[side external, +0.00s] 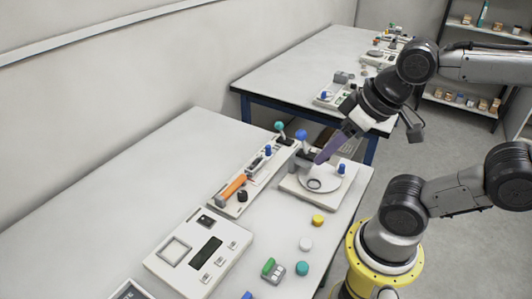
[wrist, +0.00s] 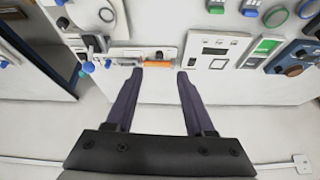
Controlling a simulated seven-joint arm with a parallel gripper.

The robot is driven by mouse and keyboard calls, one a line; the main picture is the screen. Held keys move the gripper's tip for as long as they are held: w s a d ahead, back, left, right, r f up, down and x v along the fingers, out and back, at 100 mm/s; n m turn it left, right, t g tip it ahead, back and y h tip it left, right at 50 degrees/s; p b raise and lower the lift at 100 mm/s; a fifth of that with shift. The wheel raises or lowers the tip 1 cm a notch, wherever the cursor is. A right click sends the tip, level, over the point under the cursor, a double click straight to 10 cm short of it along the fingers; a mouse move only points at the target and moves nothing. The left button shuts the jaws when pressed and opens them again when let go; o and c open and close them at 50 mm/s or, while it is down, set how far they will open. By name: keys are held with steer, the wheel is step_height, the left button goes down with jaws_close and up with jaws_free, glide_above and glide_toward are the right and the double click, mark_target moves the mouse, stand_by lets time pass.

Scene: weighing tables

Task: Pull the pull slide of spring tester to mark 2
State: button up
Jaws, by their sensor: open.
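What looks like the spring tester (side external: 225,207) is a long, narrow pale device on the near table in the side view. It carries an orange cylinder (side external: 234,186) and small knobs. Which part is the pull slide, and where its marks are, is too small to tell. In the wrist view the orange cylinder (wrist: 157,63) lies just beyond the fingertips. My gripper (wrist: 160,71) is open and empty, its two dark purple fingers apart. In the side view my gripper (side external: 318,160) hangs over the device with a round plate, right of the spring tester; one finger hides the other.
The device with the round white plate (side external: 319,183) stands beside the spring tester. A white panel with a dark display (side external: 205,252) sits in front. Yellow (side external: 318,221), white and teal pieces lie at the right edge. A second table (side external: 300,68) stands behind.

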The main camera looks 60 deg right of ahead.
step_height(320, 180, up, 4)
steer(key=w+m, duration=0.3)
steer(key=m, duration=0.1)
steer(key=m+g, duration=0.6)
steer(key=m, duration=0.7)
glide_above(268, 146)
step_height(268, 146, down, 14)
step_height(268, 146, down, 13)
steer(key=shift+f, duration=0.2)
jaws_close()
